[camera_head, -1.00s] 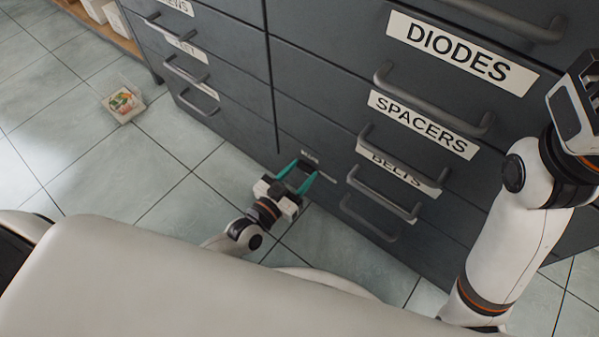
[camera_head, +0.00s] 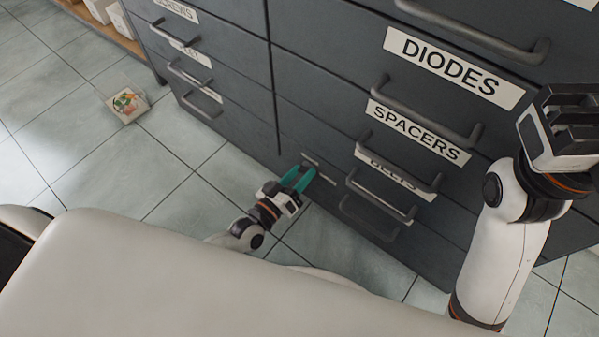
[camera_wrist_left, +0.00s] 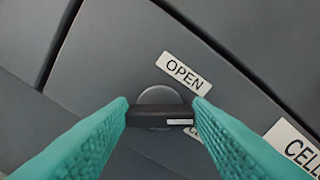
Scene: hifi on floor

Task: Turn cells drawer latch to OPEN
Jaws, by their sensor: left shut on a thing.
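The latch shows in the left wrist view as a dark bar (camera_wrist_left: 150,117) across a round grey disc (camera_wrist_left: 158,96). The bar lies level in the picture, with a white mark near its right end. The OPEN label (camera_wrist_left: 184,73) is above and right of it. Another label, partly hidden behind the bar and right finger, is below. A CELLS label (camera_wrist_left: 300,150) is cut off at the right edge. My left gripper (camera_head: 302,177), with teal fingers, is shut on the bar, one fingertip at each end. My right gripper (camera_head: 572,125) is raised at the right, its jaw state unclear.
The grey cabinet has protruding handles on the DIODES (camera_head: 455,65), SPACERS (camera_head: 418,130) and BELTS drawers, right of my left gripper. The floor between is clear.

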